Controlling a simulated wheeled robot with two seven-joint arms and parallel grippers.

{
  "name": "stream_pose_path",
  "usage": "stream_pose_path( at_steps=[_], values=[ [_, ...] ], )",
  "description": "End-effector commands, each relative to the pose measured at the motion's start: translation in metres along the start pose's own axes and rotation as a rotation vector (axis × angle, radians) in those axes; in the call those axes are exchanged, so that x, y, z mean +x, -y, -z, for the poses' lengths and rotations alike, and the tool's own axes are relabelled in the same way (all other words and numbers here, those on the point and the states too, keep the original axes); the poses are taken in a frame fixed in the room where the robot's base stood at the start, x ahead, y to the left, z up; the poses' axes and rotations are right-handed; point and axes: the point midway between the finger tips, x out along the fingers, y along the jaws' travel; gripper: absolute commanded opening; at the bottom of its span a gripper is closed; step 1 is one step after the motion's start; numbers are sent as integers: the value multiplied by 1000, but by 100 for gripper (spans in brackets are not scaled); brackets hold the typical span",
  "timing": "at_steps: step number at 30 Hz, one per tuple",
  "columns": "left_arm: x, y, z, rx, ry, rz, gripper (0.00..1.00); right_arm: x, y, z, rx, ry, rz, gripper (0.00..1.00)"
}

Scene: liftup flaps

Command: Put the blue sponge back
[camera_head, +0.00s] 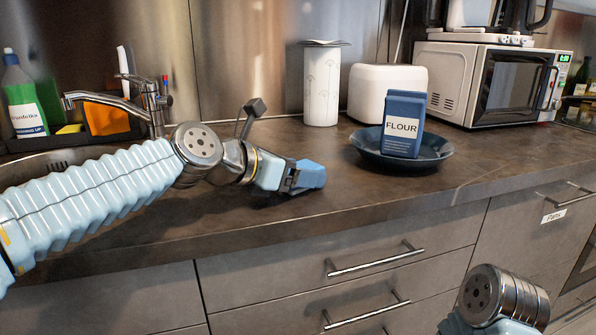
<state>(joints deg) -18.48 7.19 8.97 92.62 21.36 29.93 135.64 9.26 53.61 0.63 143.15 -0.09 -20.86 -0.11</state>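A blue block that looks like the blue sponge (312,174) is at the tip of my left gripper (293,179), over the middle of the counter. The dark fingers appear closed on its near end. Whether it touches the counter is hard to tell. The sink area is at the left, with a small dark caddy (60,139) behind the basin. The caddy holds a green bottle (24,100), a yellow item (69,129) and an orange item (106,118). My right arm shows at the bottom right, below the counter edge; its gripper is out of view.
A blue flour package (403,124) stands in a dark blue bowl (435,152) right of the sponge. A paper towel roll (321,85), a white toaster (371,92) and a microwave (490,83) stand behind. A metal faucet (150,98) rises at the left. The counter front is clear.

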Motion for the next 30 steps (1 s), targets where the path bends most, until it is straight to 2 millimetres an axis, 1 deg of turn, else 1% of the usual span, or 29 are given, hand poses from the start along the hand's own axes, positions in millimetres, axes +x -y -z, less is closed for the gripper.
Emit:
stream_pose_path(
  at_steps=[1, 3, 11, 13, 14, 17, 24, 27, 30],
  values=[
    [0, 0, 0, 0, 0, 0, 78, 0, 0, 0, 0, 0, 0, 100],
    [0, 0, 0, 0, 0, 0, 87, 0, 0, 0, 0, 0, 0, 100],
    [0, 0, -1, 0, 0, 0, 87, -1, 0, 0, 0, 0, 0, 100],
    [-2, 0, -5, 1, 1, -1, 87, -2, 1, 0, -1, 1, 1, 100],
    [-6, -1, -4, 0, 2, -2, 87, -1, 1, 0, -1, 1, 1, 100],
    [-22, -1, -4, 0, 2, -3, 87, -1, 1, 0, -1, 1, 1, 100],
    [-78, -1, -4, 0, 3, -5, 87, -3, 2, 0, -1, 2, 1, 100],
    [-98, 0, -4, 0, 3, -4, 87, -3, 2, -1, -1, 2, 2, 100],
    [-112, -1, -4, 1, 2, -3, 87, -4, 3, -1, -2, 2, 2, 100]
  ],
)
